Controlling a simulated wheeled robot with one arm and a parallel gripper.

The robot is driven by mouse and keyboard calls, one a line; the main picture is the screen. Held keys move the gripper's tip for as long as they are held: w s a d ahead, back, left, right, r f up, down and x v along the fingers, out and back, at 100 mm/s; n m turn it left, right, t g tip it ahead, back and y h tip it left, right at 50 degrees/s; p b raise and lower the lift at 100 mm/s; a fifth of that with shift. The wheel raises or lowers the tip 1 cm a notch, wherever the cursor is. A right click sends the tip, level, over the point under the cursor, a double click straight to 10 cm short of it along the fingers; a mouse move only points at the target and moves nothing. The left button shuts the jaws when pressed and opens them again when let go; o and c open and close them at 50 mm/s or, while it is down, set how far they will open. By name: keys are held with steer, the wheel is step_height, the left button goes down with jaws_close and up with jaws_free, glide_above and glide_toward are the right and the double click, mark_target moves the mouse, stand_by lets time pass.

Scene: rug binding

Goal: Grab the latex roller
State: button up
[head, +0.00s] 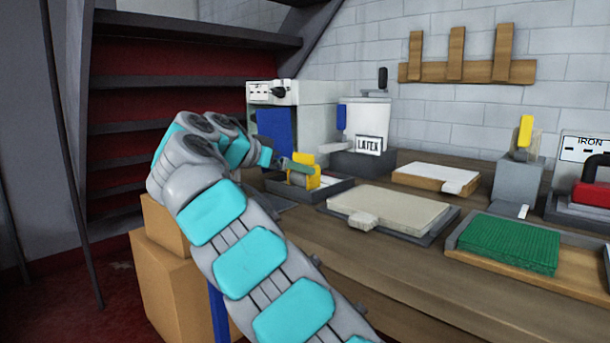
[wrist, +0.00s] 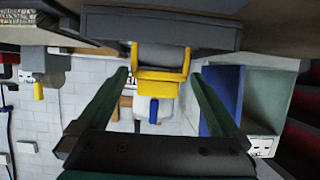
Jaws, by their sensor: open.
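The latex roller (head: 306,172), yellow with a grey part, sits at the near tray (head: 322,194) on the bench, in front of the container labelled LATEX (head: 369,145). My gripper (head: 289,164) reaches in from the left, right beside the roller. In the wrist view, which looks upside down, the yellow roller (wrist: 160,76) shows in line between the two dark green fingers of my open gripper (wrist: 160,80). The fingers stand apart from it on both sides. I cannot tell how deep the roller lies between them.
A machine with a blue panel (head: 275,132) stands behind my gripper. Right along the bench are a pale slab (head: 392,207), a white-topped wooden block (head: 430,176), a green mat piece (head: 508,242) and an iron (head: 592,190). Cardboard boxes (head: 172,285) stand below my arm.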

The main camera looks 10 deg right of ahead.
steer(key=x, duration=0.4)
steer(key=shift+w+d+f, duration=0.2)
steer(key=shift+f, duration=0.2)
steer(key=c, duration=1.4)
steer(key=shift+r, duration=0.2)
